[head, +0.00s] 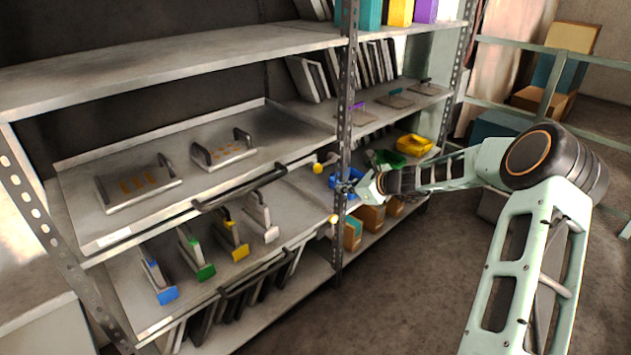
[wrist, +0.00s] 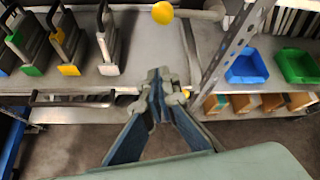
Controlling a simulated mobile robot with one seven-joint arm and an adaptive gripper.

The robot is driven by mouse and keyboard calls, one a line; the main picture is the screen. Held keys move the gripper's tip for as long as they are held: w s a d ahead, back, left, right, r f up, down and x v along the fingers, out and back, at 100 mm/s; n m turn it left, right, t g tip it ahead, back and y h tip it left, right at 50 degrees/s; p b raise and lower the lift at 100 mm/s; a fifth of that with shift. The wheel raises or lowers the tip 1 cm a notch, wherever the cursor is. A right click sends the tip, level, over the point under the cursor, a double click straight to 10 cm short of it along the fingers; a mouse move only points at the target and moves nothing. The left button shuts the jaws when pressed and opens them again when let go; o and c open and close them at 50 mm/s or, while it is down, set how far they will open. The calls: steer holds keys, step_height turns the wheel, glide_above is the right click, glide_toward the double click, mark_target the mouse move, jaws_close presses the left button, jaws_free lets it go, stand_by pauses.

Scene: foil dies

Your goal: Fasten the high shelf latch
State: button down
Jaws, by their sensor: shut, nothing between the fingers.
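The high shelf latch shows as a yellow round knob (head: 318,168) on a short pale lever, at the right front end of the upper tray (head: 120,222), beside the perforated post. The wrist view shows a yellow knob (wrist: 162,12) at the top edge, with a grey lever running right from it. A second, lower yellow knob (head: 333,219) sits at the lower tray's right end. My gripper (head: 349,188) is shut and empty, in front of the post, lower and to the right of the high knob. In the wrist view my gripper (wrist: 166,84) is below the knob and apart from it.
The perforated post (head: 344,110) stands close to my gripper. A blue bin (wrist: 245,66) and a green bin (wrist: 298,66) sit right of it. The upper tray's dark handle (head: 240,190) juts out in front. Several colour-marked dies stand on the lower tray. The floor in front is open.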

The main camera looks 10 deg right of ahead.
mark_target(326, 164)
steer(key=shift+w+d+m, duration=0.4)
steer(key=shift+d+m, duration=0.05)
steer(key=shift+m, duration=0.45)
steer(key=w+a+f, duration=0.1)
steer(key=w+a, duration=0.4)
steer(key=w, duration=0.2)
steer(key=shift+w+a, duration=0.2)
steer(key=shift+w, duration=0.1)
steer(key=shift+r+p, duration=0.2)
steer(key=shift+p, duration=0.5)
